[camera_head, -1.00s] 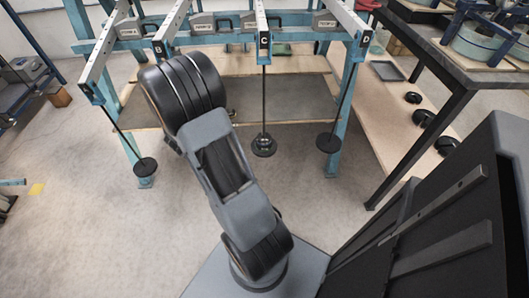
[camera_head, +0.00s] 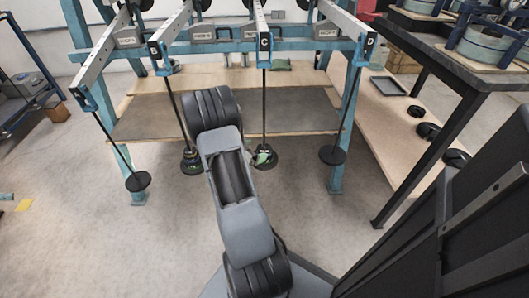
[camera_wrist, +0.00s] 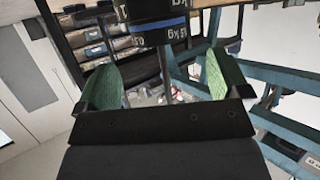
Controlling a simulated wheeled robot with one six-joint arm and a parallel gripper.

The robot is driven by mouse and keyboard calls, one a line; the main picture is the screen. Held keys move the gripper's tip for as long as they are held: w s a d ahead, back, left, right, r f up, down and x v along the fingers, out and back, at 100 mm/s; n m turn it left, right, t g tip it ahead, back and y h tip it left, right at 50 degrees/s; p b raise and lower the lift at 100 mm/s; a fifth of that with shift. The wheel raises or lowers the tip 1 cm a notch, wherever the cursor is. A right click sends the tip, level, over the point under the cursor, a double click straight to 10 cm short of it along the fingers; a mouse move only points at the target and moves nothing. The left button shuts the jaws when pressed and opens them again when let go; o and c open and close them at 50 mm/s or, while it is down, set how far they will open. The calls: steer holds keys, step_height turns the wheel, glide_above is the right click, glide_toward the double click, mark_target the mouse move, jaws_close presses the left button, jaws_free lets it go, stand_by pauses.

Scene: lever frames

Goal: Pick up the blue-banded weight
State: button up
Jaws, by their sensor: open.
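A dark weight with a blue band (camera_wrist: 150,37) and partly readable "kg" lettering is at the top centre of the wrist view. Another dark lettered piece sits against it there, and a thin rod runs from it between my fingers. My gripper (camera_wrist: 160,75) is open, its green-padded fingers apart on either side of the rod, with the weight beyond the fingertips. In the head view, dark weight stacks hang on the second rod (camera_head: 191,160) and on rod C (camera_head: 264,158). No blue band is clear there, and my arm hides most of my gripper.
A teal lever frame (camera_head: 350,120) stands ahead with a wooden shelf (camera_head: 285,80). Bare hanger plates hang at left (camera_head: 138,181) and right (camera_head: 332,155). A dark table (camera_head: 440,45) stands at right, with black weights (camera_head: 428,131) on a low board.

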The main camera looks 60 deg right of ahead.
mark_target(263, 148)
steer(key=b+x, duration=0.2)
steer(key=x, duration=0.1)
steer(key=shift+d+f, duration=0.1)
steer(key=shift+f, duration=0.35)
steer(key=shift+s+d+f, duration=0.15)
steer(key=shift+d, duration=0.65)
steer(key=shift+c, duration=0.3)
steer(key=c, duration=1.1)
